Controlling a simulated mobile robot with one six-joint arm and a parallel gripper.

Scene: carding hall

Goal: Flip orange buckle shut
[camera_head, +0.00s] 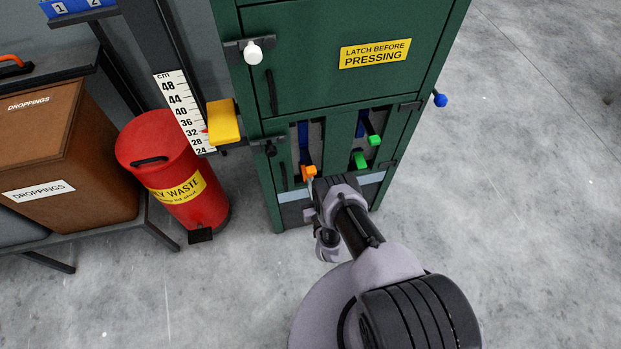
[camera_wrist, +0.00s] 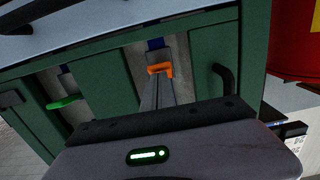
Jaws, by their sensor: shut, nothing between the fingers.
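The orange buckle (camera_head: 309,171) sits at the lower end of a blue strap (camera_head: 304,136) in the left opening of the green cabinet (camera_head: 256,127). In the wrist view the orange buckle (camera_wrist: 160,69) shows just beyond my fingertips. My gripper (camera_head: 311,184) is shut and empty. In the wrist view its closed fingers (camera_wrist: 157,82) point at the buckle. They are very close to it; I cannot tell whether they touch. My gripper hides part of the cabinet front below the buckle.
Green buckle parts (camera_head: 361,160) are in the right opening. A black door handle (camera_wrist: 222,78) stands out beside the orange buckle. A yellow block (camera_head: 224,121) on a scale, a red waste bin (camera_head: 165,150) and a brown box (camera_head: 45,140) stand left. The floor at right is clear.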

